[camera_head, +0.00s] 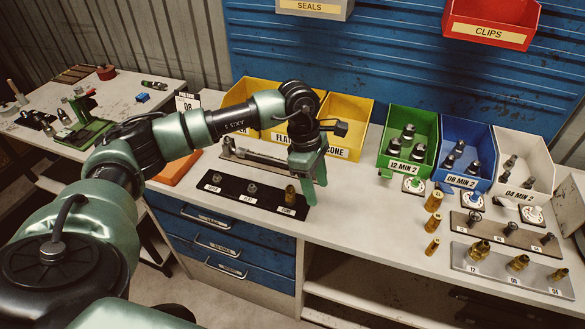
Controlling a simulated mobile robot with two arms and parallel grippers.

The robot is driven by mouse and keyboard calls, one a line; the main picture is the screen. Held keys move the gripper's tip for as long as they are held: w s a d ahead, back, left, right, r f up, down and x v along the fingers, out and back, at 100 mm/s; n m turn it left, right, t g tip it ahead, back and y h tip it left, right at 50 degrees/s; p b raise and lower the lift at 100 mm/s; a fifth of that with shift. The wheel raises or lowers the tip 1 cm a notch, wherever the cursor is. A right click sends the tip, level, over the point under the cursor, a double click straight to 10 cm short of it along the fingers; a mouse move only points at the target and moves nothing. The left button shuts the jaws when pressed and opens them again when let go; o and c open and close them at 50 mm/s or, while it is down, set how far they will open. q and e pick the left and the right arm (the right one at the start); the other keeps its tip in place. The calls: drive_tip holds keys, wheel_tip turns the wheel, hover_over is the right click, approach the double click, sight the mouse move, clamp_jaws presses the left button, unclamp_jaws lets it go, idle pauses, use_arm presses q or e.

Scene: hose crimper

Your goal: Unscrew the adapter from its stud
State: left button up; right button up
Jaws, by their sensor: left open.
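A brass adapter (290,195) stands upright at the right end of a black plate (233,193). It is over the label that reads CONE, and the stud under it is hidden. Two bare grey studs, a left one (217,178) and a middle one (252,188), stand on the same plate. My left gripper (314,188) points down just right of and behind the adapter, with its green fingers apart. It looks empty; I cannot tell whether a finger touches the adapter. My right gripper is out of view.
Yellow bins (345,112) stand behind my left gripper. Green (408,122), blue (466,131) and white (523,150) bins of fittings stand to the right. Several loose brass pieces (434,201) and a grey plate with brass fittings (470,258) lie right. The bench between is clear.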

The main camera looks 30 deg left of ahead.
sight(291, 186)
use_arm(q)
drive_tip(key=a+y, duration=0.1)
drive_tip(key=a, duration=0.1)
drive_tip(key=a+r, duration=0.1)
drive_tip(key=a, duration=0.1)
drive_tip(key=a+y, duration=0.1)
drive_tip(key=a, duration=0.2)
drive_tip(key=shift+s+a+r+y, duration=0.1)
drive_tip(key=shift+r+y, duration=0.15)
drive_tip(key=shift+y, duration=0.05)
drive_tip(key=shift+a+f, duration=0.1)
drive_tip(key=shift+f, duration=0.1)
wheel_tip(291, 186, down, 6)
drive_tip(key=shift+r+p, duration=0.1)
drive_tip(key=shift+p, duration=1.1)
drive_tip(key=shift+f, duration=0.75)
